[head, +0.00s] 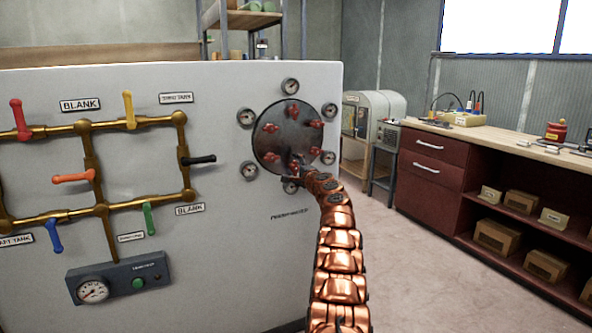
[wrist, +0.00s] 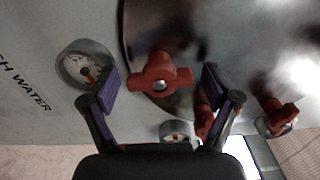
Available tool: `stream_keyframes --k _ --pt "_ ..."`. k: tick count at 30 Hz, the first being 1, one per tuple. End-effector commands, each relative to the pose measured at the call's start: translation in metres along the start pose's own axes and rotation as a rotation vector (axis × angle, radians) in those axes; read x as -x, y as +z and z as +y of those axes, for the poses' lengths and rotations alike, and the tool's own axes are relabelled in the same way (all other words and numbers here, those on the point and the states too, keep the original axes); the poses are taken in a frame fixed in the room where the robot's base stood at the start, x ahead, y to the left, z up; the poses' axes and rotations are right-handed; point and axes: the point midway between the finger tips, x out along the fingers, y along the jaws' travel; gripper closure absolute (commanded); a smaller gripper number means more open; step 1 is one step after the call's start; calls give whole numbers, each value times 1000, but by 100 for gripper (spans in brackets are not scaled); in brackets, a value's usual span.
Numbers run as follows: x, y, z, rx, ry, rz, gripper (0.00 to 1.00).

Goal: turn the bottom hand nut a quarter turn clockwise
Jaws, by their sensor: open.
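A round dark metal cover (head: 283,140) on the grey panel carries several red hand nuts in a ring. The bottom hand nut (head: 295,166) is low on the cover, partly hidden by my gripper (head: 299,175). In the wrist view a red winged nut (wrist: 163,74) stands in front of the cover, between the two fingers of my gripper (wrist: 160,80).
Small round gauges surround the cover; one is at the left finger (wrist: 85,65), another below (wrist: 176,131). Two more red nuts (wrist: 203,120) (wrist: 278,113) show to the right. Brass pipes with coloured lever valves (head: 88,165) are left. Floor right of the panel is clear before the workbench (head: 470,160).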

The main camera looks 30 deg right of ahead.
Motion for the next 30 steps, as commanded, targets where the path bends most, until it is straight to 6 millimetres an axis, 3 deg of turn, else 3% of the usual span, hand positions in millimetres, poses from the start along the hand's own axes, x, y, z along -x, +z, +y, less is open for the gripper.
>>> stream_keyframes --k 13,30 --pt "6 2 -2 4 1 -1 12" --pt "37 1 -2 0 0 0 12"
